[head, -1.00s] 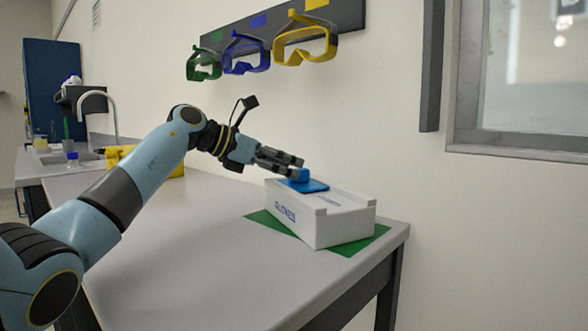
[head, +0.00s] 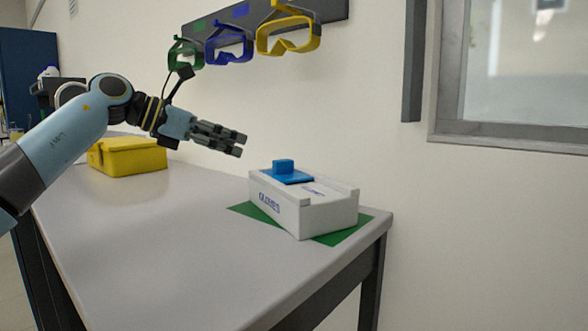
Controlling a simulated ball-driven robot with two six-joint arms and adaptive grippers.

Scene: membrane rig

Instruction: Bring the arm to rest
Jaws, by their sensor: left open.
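My left gripper (head: 240,145) hangs in the air above the bench, to the left of and a little above the white glove box. It is open and empty, with its fingers pointing right. The gripper is apart from both. My right gripper is not in view.
The box sits on a green mat (head: 352,236) near the right end of the grey bench (head: 150,240). A yellow case (head: 130,157) stands at the back left. Green (head: 184,54), blue (head: 228,45) and yellow goggles (head: 288,37) hang on the wall. The bench front is clear.

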